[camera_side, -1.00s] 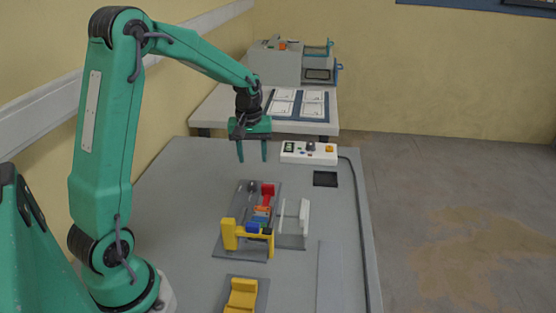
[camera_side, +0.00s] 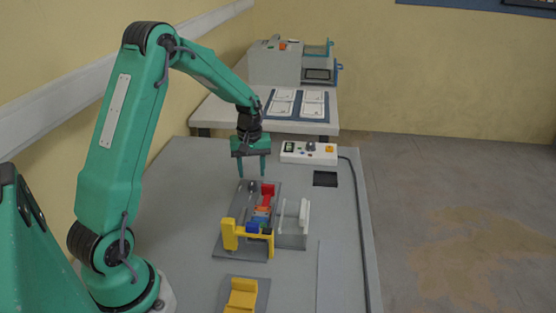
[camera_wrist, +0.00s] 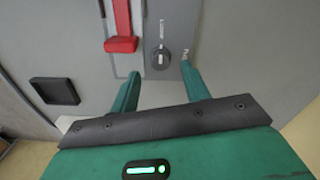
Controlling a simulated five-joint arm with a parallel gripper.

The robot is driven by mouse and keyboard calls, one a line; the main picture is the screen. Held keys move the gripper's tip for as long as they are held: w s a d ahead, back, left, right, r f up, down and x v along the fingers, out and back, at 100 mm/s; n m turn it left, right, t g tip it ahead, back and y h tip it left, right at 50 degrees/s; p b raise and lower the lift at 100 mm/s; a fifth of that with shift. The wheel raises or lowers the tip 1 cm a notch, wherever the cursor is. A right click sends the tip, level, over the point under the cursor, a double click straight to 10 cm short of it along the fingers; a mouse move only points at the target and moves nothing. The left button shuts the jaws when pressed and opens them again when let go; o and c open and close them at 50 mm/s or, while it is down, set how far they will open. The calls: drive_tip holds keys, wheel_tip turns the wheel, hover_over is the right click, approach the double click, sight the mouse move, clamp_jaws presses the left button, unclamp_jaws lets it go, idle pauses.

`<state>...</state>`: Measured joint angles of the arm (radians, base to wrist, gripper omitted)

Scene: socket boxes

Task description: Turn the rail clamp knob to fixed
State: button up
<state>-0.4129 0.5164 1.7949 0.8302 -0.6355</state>
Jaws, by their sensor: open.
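The rail clamp knob (camera_wrist: 160,58) is a small dark round knob with a pale mark, on a grey plate. Small lettering sits above it and to its right in the wrist view, too small to read surely. In the side view the knob (camera_side: 251,186) stands at the far end of the fixture plate (camera_side: 230,243). My gripper (camera_side: 252,175) is open and empty, pointing down above the knob. In the wrist view my gripper (camera_wrist: 159,70) has its fingertips apart, one on each side of the knob in the picture; contact is not visible.
A red block (camera_wrist: 122,44) is close to the knob; in the side view coloured pieces line the rail towards a yellow bracket (camera_side: 229,234). A white control box (camera_side: 309,153) and a dark square (camera_side: 325,179) lie to the right. The table's left part is clear.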

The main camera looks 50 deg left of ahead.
sight(252, 183)
drive_tip(key=shift+f, duration=2.2)
drive_tip(key=shift+c, duration=0.3)
drive_tip(key=c, duration=0.9)
